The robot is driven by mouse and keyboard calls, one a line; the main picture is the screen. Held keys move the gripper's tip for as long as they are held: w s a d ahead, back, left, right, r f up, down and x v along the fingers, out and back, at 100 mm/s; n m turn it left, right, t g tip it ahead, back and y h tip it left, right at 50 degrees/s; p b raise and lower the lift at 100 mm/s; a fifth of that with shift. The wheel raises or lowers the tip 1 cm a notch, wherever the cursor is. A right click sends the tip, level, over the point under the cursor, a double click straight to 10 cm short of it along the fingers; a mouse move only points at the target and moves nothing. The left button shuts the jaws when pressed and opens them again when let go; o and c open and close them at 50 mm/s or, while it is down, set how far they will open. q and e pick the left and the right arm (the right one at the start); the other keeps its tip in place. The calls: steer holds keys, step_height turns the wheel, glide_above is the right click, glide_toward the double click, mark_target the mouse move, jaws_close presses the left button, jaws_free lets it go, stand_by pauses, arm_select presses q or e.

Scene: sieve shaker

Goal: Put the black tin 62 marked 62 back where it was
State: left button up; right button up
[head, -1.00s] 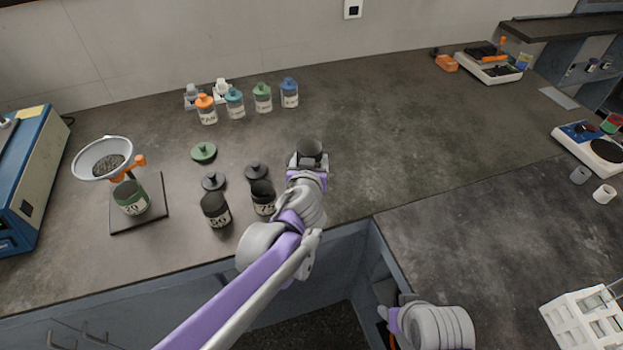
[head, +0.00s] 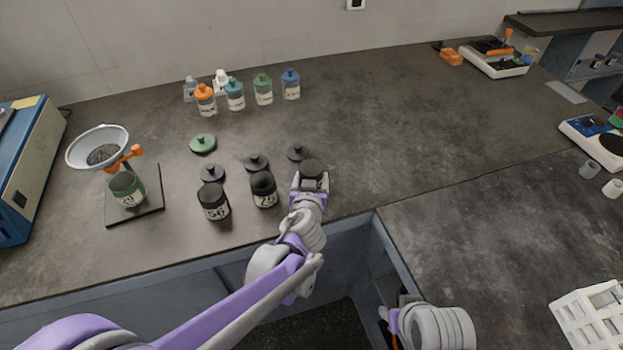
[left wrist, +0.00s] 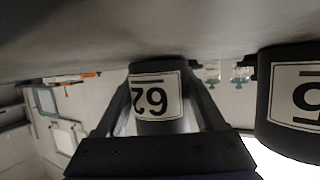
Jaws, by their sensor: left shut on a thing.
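The black tin 62 (head: 313,169) is in my left gripper (head: 311,184), at the right end of the row of black tins.
Several coloured-cap jars (head: 263,92) stand at the back. The bench right of my left gripper is clear.

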arm_select(q)
steer(key=o, duration=1.4)
steer(key=shift+f, duration=0.1)
